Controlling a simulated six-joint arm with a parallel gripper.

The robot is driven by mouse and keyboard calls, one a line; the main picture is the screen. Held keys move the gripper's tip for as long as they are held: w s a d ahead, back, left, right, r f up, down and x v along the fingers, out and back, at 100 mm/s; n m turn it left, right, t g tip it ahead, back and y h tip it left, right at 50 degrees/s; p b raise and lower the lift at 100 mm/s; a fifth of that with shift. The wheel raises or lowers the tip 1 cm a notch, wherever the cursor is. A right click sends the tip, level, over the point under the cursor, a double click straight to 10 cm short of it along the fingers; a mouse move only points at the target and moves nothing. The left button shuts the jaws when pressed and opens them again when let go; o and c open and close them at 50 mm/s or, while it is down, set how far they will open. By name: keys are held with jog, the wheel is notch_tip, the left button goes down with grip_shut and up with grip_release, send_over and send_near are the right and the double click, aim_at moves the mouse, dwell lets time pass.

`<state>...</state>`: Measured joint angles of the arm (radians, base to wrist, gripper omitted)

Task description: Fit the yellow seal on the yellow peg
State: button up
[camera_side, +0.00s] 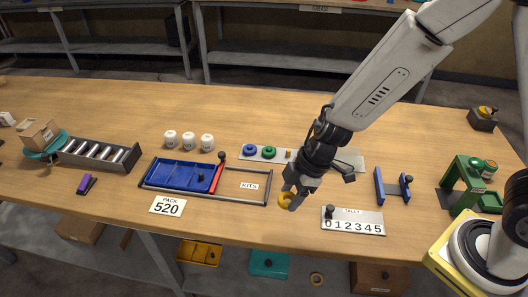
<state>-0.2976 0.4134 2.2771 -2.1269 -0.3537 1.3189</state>
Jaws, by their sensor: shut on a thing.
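The yellow seal (284,203) is a small ring at the tips of my gripper (291,200). My gripper is shut on it and holds it near the front of the wooden table, right of the KITS frame. A grey plate (345,158) lies behind my gripper. A blue ring (250,149) and a green ring (269,152) sit on its left part. A small yellow-brown piece (288,153), perhaps the yellow peg, shows right of the green ring. My gripper and wrist hide the middle of the plate.
A blue tray (180,174) in the KITS frame (268,186) with a red lever (218,170) is on the left. A number plate (352,222) and blue upright pieces (379,186) stand right. Three white containers (188,141) stand behind the tray. A green press (462,183) is far right.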

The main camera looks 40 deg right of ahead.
dwell(0.3)
jog(key=m+t+h, duration=0.1)
jog(key=m+t, duration=0.1)
jog(key=m, duration=0.4)
send_over(290, 151)
notch_tip(290, 151, down, 2)
jog(key=shift+d+f, duration=0.1)
jog(key=shift+d, duration=0.15)
jog(key=shift+f, duration=0.1)
jog(key=shift+f, duration=1.95)
jog(key=shift+f, duration=1.55)
dwell(1.8)
jog(key=o, duration=1.3)
jog(key=shift+s, duration=0.1)
